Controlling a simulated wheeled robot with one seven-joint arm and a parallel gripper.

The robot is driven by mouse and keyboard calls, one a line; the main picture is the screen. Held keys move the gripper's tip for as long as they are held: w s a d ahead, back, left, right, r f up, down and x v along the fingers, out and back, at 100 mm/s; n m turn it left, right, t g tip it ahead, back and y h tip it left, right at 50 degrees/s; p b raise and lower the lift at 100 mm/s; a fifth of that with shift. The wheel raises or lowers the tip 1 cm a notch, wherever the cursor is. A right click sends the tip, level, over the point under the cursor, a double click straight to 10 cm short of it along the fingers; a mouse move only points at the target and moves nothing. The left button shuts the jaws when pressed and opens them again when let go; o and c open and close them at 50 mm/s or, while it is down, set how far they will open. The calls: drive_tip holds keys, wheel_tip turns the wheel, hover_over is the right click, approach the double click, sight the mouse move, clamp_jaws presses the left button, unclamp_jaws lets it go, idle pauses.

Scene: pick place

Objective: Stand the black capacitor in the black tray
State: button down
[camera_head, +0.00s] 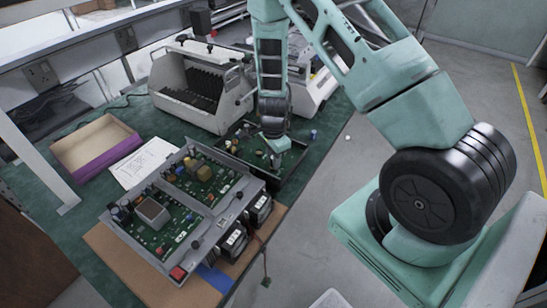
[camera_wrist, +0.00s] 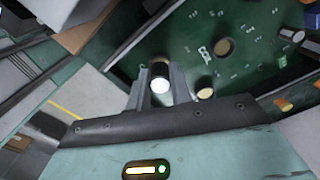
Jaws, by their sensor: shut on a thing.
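My gripper (camera_head: 275,150) is low over the black tray (camera_head: 291,174) in the head view. In the wrist view my gripper (camera_wrist: 160,88) is shut on the black capacitor (camera_wrist: 160,70), a small dark cylinder with a bright white end, held between the two grey fingers. The capacitor sits close over a green circuit board (camera_wrist: 225,75); I cannot tell whether it touches it. In the head view the gripper and arm hide most of the capacitor.
Other round components (camera_wrist: 223,47) stand on the board close to the fingers. A blue part (camera_head: 313,134) stands at the tray's right. A white machine (camera_head: 205,85) is behind left. A populated board unit (camera_head: 190,205) is front left.

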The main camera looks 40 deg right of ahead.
drive_tip(key=shift+f, duration=0.4)
idle(0.3)
drive_tip(key=c, duration=1.2)
unclamp_jaws()
drive_tip(key=c, duration=0.3)
drive_tip(key=shift+c, duration=0.2)
drive_tip(key=shift+r, duration=0.15)
drive_tip(key=shift+r+p, duration=2.8)
drive_tip(key=shift+r, duration=0.6)
